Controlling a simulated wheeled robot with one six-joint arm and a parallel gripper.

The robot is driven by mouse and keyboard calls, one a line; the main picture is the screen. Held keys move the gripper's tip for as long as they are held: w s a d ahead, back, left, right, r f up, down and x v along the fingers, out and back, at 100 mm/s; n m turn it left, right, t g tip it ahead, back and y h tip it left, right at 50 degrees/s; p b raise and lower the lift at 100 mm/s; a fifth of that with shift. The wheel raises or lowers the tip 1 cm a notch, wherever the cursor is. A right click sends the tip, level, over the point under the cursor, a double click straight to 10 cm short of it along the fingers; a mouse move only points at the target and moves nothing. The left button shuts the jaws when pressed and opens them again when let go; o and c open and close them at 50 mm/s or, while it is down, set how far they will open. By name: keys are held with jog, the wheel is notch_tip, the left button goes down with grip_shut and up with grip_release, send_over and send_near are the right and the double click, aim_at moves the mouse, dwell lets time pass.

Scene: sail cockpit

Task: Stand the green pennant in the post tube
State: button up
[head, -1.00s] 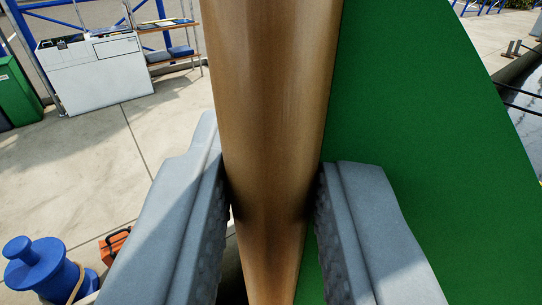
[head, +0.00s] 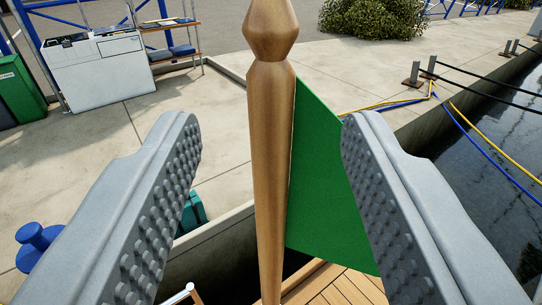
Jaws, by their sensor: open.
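The green pennant (head: 325,190) is a green flag on a brown wooden pole (head: 270,150) with a pointed, faceted top. The pole stands about upright in the middle of the head view, and the flag spreads to its right. My gripper (head: 272,135) is open, its grey studded fingers to the left and right of the pole with clear gaps. The right finger covers part of the flag's outer edge. The pole's lower end runs out of the bottom of the picture, and the post tube is not visible, so I cannot tell what the pole stands in.
Wooden slatted deck (head: 345,285) lies low behind the flag. A concrete quay (head: 215,110) runs behind, with a blue bollard (head: 38,243) at left and a white cabinet (head: 98,75) farther back. Dark water (head: 480,150) and mooring lines are at right.

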jog(key=s, duration=1.1)
dwell(0.6)
jog(key=s, duration=3.4)
jog(key=shift+s+f+g, duration=0.3)
jog(key=shift+s+f, duration=0.05)
jog(key=shift+f, duration=0.1)
